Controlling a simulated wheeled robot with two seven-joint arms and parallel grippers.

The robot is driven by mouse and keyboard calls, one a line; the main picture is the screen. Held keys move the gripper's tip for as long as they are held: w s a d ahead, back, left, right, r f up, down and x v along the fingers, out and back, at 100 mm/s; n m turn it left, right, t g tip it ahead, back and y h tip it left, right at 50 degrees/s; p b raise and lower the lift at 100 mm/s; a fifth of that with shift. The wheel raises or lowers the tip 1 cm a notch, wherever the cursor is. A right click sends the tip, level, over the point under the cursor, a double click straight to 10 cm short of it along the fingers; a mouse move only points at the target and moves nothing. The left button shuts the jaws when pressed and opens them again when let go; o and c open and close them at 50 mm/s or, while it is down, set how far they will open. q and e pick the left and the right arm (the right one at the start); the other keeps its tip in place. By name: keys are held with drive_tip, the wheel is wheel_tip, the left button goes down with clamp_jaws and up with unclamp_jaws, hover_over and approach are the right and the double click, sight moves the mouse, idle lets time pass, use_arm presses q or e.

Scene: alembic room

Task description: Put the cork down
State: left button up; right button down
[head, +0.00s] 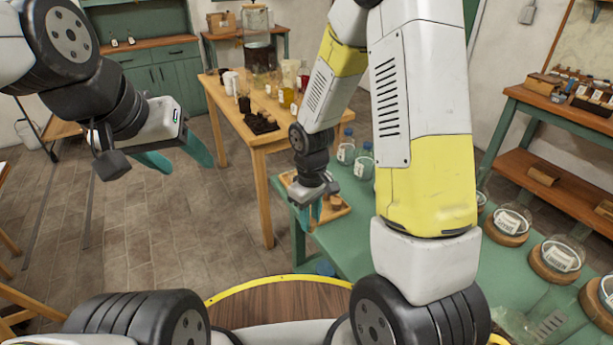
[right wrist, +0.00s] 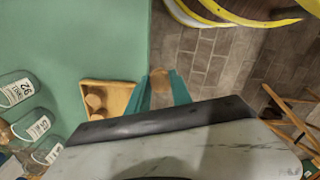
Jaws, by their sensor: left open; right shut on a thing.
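My right gripper (right wrist: 160,92) is shut on a brown cork (right wrist: 159,76), which shows between its teal fingertips in the right wrist view. The held cork appears beside the green table's edge, with floor behind it. A wooden tray (right wrist: 122,91) lies on the table just left of the fingers, with a round brown piece (right wrist: 94,100) on it. In the head view my right gripper (head: 310,214) is by the tray (head: 341,212), and the held cork cannot be made out. My left gripper (head: 177,157) is open and empty, in the air over the floor.
The green table (head: 358,268) carries blue-capped bottles (head: 363,165) near the tray, and glass vessels on wooden bases (head: 555,262) along its right side. A wooden table (head: 262,137) with jars stands behind. Bare green tabletop shows in the right wrist view (right wrist: 95,40).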

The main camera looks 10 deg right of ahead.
drive_tip(key=w+d+n, duration=0.1)
drive_tip(key=w, duration=0.3)
drive_tip(key=w+d+f+n, duration=0.1)
drive_tip(key=w, duration=0.3)
drive_tip(key=w+d, duration=0.1)
drive_tip(key=w, duration=0.3)
drive_tip(key=shift+w+f+n, duration=0.3)
drive_tip(key=shift+w+n, duration=0.05)
drive_tip(key=shift+n, duration=0.05)
drive_tip(key=shift+w+d+f, duration=0.1)
drive_tip(key=shift+w+f, duration=0.1)
drive_tip(key=shift+f, duration=0.7)
drive_tip(key=shift+w+d+f, duration=0.1)
drive_tip(key=shift+w+f, duration=0.05)
drive_tip(key=shift+f, duration=0.75)
drive_tip(key=shift+f, duration=0.15)
drive_tip(key=c, duration=1.1)
unclamp_jaws()
drive_tip(key=shift+c, duration=0.2)
